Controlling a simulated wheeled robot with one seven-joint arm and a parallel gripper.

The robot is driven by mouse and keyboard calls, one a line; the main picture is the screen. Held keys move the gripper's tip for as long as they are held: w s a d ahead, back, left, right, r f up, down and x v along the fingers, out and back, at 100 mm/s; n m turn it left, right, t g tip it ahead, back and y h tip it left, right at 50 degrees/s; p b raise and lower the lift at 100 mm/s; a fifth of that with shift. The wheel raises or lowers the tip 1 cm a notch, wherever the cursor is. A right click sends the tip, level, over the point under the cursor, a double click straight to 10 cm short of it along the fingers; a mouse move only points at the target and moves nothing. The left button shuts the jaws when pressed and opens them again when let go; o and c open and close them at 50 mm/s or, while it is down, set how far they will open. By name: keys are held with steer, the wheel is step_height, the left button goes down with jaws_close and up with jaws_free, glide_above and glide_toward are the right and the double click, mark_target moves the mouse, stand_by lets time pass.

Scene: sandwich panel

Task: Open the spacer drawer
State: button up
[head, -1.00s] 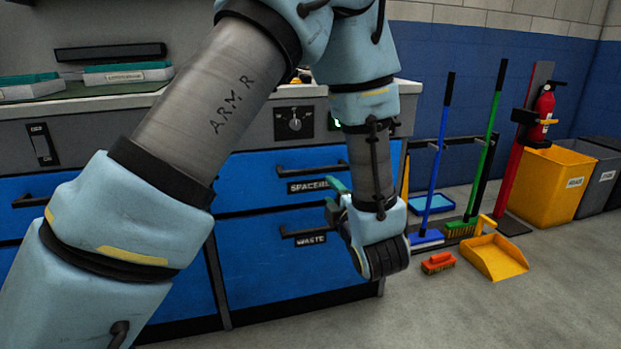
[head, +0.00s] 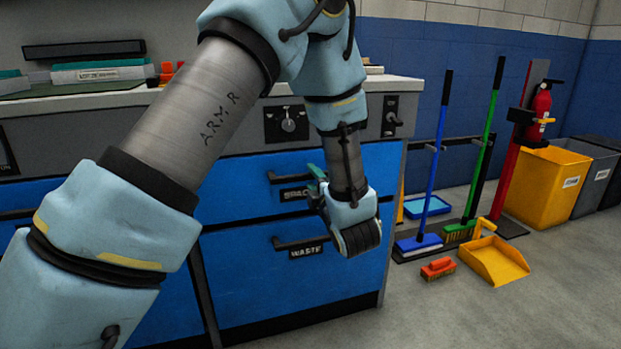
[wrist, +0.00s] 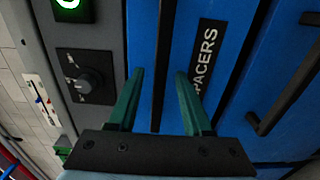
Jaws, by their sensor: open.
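The spacer drawer (head: 240,192) is the blue upper drawer of the cabinet's right section, and it looks shut. Its dark bar handle (head: 288,177) shows left of my gripper (head: 317,172). My gripper hides part of the SPACERS label (head: 294,194). In the wrist view, my gripper (wrist: 159,72) is open and empty, with green fingers. The dark handle (wrist: 160,60) runs lengthwise in the gap between the fingers, apart from both in the picture. The label (wrist: 205,55) lies beside the right finger. How far the fingertips are from the handle is hard to tell.
The waste drawer (head: 250,270) is below, with its own handle (head: 300,242); it looks shut. A knob panel (head: 288,122) is above. Brooms (head: 436,160), a yellow dustpan (head: 495,262) and an orange brush (head: 438,268) stand to the right. Open floor lies in front.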

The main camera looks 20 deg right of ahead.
steer(key=shift+w+d, duration=0.15)
steer(key=shift+w, duration=0.85)
jaws_close()
stand_by(0.8)
